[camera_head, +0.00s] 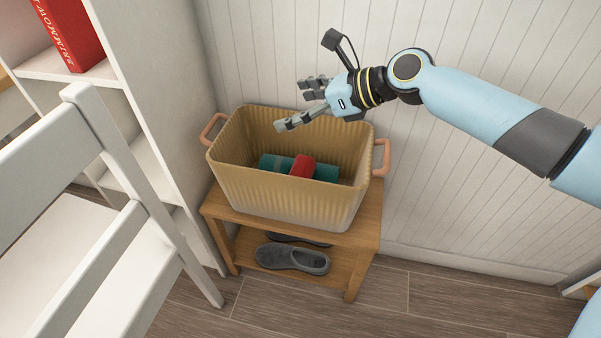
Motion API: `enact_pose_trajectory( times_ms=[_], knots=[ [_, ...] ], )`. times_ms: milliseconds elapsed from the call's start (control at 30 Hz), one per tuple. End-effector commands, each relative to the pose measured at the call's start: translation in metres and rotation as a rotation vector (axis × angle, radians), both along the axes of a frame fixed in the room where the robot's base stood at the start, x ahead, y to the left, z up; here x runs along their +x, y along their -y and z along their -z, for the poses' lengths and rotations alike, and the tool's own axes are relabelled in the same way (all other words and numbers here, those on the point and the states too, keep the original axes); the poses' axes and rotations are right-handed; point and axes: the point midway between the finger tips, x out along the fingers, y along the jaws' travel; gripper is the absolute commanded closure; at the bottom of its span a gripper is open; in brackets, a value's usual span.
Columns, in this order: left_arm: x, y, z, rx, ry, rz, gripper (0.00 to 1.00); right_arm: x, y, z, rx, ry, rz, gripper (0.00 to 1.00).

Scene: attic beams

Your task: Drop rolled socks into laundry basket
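A yellow ribbed laundry basket (285,197) with pink handles stands on a small wooden bench. Inside it lie a red roll (303,166) and a teal roll (272,163), which also shows to the right of the red one; these look like rolled socks. I cannot tell whether the teal parts are one roll or two. My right gripper (291,104) is above the basket's back rim, reaching in from the right. Its fingers are spread apart, with nothing between them. My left gripper is not in view.
The wooden bench (367,224) has a lower shelf with grey shoes (293,258). A white chair (130,215) and a white shelf unit (150,100) with a red book (70,32) stand at the left. A white panelled wall (480,100) is close behind the basket.

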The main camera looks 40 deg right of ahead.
Motion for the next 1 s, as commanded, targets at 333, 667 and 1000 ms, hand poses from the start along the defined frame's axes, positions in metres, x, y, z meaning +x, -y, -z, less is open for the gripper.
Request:
enact_pose_trajectory(
  times_ms=[333,667,1000],
  knots=[
    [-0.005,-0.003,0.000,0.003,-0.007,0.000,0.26,-0.012,0.008,-0.005,-0.004,-0.002,0.000,0.00],
    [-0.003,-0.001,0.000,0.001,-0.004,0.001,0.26,-0.063,0.041,-0.038,-0.008,-0.005,-0.005,0.00],
    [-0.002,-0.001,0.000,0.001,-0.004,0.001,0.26,-0.087,0.056,-0.055,-0.002,-0.001,-0.001,0.00]
  ],
)
